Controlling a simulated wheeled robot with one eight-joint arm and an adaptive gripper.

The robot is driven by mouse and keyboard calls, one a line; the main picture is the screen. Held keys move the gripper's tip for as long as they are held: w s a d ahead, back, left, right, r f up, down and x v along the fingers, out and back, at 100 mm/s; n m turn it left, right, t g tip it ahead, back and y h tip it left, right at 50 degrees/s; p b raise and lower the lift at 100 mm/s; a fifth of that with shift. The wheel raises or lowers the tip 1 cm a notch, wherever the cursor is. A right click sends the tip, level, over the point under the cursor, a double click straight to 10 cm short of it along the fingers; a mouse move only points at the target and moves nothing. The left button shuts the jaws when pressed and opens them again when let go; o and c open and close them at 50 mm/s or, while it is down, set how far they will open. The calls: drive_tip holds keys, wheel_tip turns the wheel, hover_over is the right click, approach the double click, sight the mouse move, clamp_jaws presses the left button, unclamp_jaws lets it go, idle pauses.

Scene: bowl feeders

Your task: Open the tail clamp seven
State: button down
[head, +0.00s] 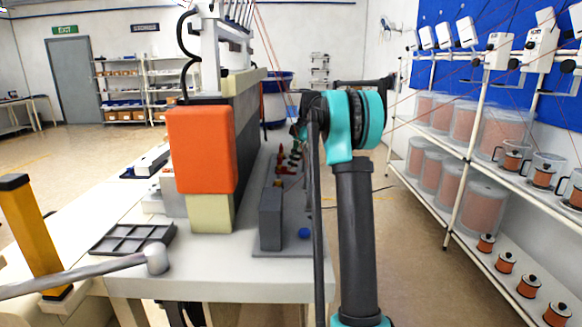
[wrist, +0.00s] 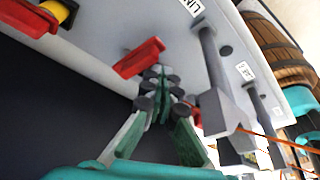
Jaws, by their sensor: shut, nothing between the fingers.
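My gripper (wrist: 160,82) is shut and empty in the wrist view, its green-and-grey fingers together. Its tips are close to a red lever (wrist: 138,58) on the pale grey plate (wrist: 100,45); I cannot tell whether they touch. Another red lever (wrist: 28,17) lies at upper left beside a yellow-and-black part. A red piece (wrist: 193,109) shows partly behind the right finger. Grey clamp-like posts (wrist: 213,70) stand to the right. No number seven is readable, so I cannot tell which is tail clamp seven. In the head view, small red and green parts (head: 283,158) line the plate; my arm partly hides that area.
A white bench carries an orange box (head: 201,149), a grey block (head: 271,218) and a black tray (head: 132,238). A shelf rack with spools (head: 472,205) stands at right. Orange threads (wrist: 270,136) cross the wrist view's lower right. The floor between bench and rack is open.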

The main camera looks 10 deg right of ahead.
drive_tip(key=shift+w+d, duration=0.35)
idle(0.5)
